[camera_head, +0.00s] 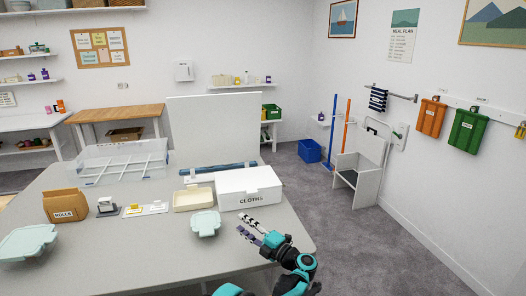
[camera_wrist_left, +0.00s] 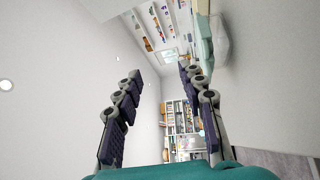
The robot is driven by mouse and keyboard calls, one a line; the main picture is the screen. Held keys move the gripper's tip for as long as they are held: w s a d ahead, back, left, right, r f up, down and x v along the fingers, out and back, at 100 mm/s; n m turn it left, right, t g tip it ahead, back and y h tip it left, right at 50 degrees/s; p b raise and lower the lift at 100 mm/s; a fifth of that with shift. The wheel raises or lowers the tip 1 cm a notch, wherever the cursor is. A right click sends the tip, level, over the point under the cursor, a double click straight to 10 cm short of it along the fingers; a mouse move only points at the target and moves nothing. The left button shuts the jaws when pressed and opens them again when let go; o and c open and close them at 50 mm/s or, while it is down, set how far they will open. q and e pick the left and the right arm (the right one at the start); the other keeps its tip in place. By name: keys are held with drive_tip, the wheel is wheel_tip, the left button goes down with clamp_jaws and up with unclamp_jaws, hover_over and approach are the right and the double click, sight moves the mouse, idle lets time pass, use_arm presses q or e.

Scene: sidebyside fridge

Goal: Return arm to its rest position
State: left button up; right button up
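My left gripper (camera_head: 242,223) is at the front right of the grey table in the head view, near the table's right edge. Its fingers are spread apart with nothing between them, which also shows in the left wrist view (camera_wrist_left: 161,72). It is in front of the white box marked CLOTHS (camera_head: 249,188) and to the right of a pale teal lidded container (camera_head: 205,223). Its height above the table is hard to tell. My right gripper is not in view.
The grey table (camera_head: 150,250) also holds a clear divided bin (camera_head: 120,163), a brown ROLLS bag (camera_head: 65,205), a cream tray (camera_head: 193,199) and another teal container (camera_head: 28,242). Open carpet (camera_head: 365,240) lies to the right. A grey-white seat unit (camera_head: 358,180) stands by the right wall.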

use_arm(q)
wheel_tip(320, 180, up, 22)
drive_tip(key=s+d+m+t+h, duration=0.1)
drive_tip(key=m+t+h, duration=0.8)
drive_tip(key=m+h, duration=0.45)
drive_tip(key=s+a+f+m+g, duration=0.3)
drive_tip(key=s+f, duration=0.5)
drive_tip(key=s, duration=0.4)
drive_tip(key=s+a+f+m+g+h, duration=0.1)
drive_tip(key=s+a+f+m+g, duration=0.3)
drive_tip(key=s+f, duration=0.5)
drive_tip(key=s+a+f+m+g, duration=0.4)
drive_tip(key=s+f+m+g, duration=0.3)
drive_tip(key=s, duration=0.9)
drive_tip(key=shift+s+a+f, duration=0.15)
drive_tip(key=shift+a+f, duration=0.1)
drive_tip(key=shift+f, duration=0.6)
drive_tip(key=shift+h, duration=0.25)
